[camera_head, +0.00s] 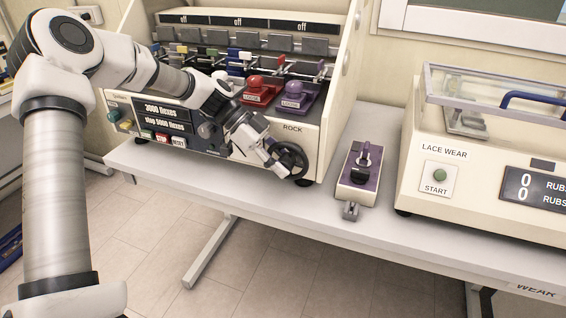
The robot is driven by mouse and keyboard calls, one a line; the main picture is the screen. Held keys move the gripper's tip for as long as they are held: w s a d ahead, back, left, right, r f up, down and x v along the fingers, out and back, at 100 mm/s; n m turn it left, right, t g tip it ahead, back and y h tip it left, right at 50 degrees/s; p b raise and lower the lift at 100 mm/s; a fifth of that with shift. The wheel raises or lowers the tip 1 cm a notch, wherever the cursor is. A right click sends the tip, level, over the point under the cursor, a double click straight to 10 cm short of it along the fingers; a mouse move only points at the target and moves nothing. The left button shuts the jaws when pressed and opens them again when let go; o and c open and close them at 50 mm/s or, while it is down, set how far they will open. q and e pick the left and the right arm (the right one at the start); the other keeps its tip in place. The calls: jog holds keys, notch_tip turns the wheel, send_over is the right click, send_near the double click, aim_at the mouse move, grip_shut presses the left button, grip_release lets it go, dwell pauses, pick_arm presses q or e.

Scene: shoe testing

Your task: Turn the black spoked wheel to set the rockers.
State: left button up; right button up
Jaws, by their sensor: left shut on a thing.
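The black spoked wheel (291,160) is on the front of the cream flexing machine (311,137), at its lower right, below the word ROCK. My left gripper (275,161) is at the wheel's left side, shut on its rim, and covers part of it. The rockers appear to be the row inside the machine, with grey blocks (240,44) above and several coloured clamps below. A red clamp (261,88) and a purple clamp (295,95) stand at the front, each with a label reading LOOSE. My right gripper is not in view.
A small cream device with a purple top (350,184) stands on the white table (336,217), right of the wheel. Farther right is the LACE WEAR machine (408,178) with a clear lid.

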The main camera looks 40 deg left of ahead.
pick_arm(q)
jog(key=o, duration=1)
jog(key=shift+s+f, duration=0.15)
jog(key=shift+s, duration=0.1)
jog(key=shift+s+r, duration=0.2)
jog(key=shift+w, duration=0.2)
jog(key=shift+a+r, duration=0.1)
jog(key=shift+r, duration=0.05)
jog(key=v, duration=1.1)
jog(key=shift+a+r, duration=0.2)
jog(key=shift+a, duration=0.1)
jog(key=shift+s, duration=0.1)
